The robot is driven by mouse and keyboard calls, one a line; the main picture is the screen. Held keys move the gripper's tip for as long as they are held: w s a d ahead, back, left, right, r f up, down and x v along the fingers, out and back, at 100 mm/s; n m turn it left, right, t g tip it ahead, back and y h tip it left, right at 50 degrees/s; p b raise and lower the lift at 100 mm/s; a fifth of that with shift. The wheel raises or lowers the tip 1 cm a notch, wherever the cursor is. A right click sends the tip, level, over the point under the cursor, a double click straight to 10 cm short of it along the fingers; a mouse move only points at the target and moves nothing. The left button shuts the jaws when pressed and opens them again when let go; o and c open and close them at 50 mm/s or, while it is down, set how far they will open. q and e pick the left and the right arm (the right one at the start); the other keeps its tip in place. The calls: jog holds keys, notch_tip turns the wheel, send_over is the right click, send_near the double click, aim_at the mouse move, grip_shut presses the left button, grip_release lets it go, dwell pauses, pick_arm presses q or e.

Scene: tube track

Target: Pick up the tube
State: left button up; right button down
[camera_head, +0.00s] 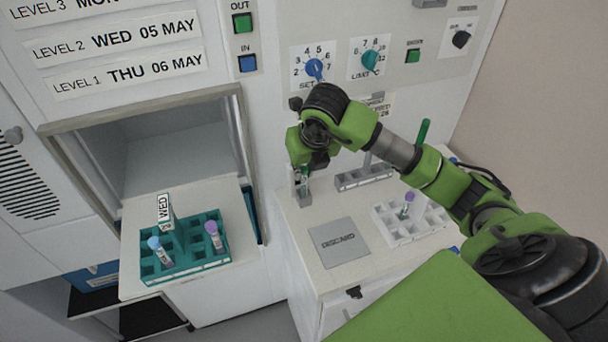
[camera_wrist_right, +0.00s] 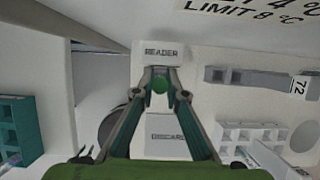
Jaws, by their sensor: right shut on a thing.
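My right gripper (camera_head: 302,174) is at the small pale reader (camera_head: 302,197) near the left edge of the counter. In the right wrist view its two fingers (camera_wrist_right: 159,84) close on a green-topped tube (camera_wrist_right: 159,86), just in front of the READER label (camera_wrist_right: 160,52). The tube's lower part is hidden, so I cannot tell whether it rests in the reader. Other tubes are a blue-capped one (camera_head: 157,248) and a purple-capped one (camera_head: 214,235) in the teal rack (camera_head: 188,268), and a purple-capped one (camera_head: 407,204) in the white rack (camera_head: 425,231). My left gripper is not in view.
A flat grey DISCARD pad (camera_head: 338,242) lies in front of the reader. A grey rack (camera_head: 362,180) stands behind it, partly covered by my arm. The teal rack, with a WED tag (camera_head: 164,209), sits on a shelf before an open compartment (camera_head: 165,150).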

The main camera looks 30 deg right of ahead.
jog(key=shift+r, duration=0.45)
jog(key=s+a+r+b, duration=0.2)
jog(key=s+r+b, duration=0.1)
jog(key=s+r, duration=0.8)
jog(key=s, duration=0.3)
jog(key=shift+r, duration=0.2)
jog(key=shift+w, duration=0.15)
jog(key=w+f+n+p, duration=0.1)
jog(key=w+n+p, duration=0.1)
jog(key=w, duration=0.2)
jog(key=w+d+f+n+y+p, duration=0.1)
jog(key=w+n, duration=0.1)
jog(key=w, duration=0.3)
jog(key=w+d+f+n+y+p, duration=0.1)
jog(key=w+n+p, duration=0.1)
jog(key=w, duration=0.2)
jog(key=shift+w+f+p, duration=0.25)
jog(key=shift+f+p, duration=0.05)
jog(key=shift+f, duration=0.05)
jog(key=shift+w+f, duration=0.1)
jog(key=shift+f, duration=0.05)
jog(key=shift+f+b, duration=1.5)
jog(key=shift+f, duration=0.8)
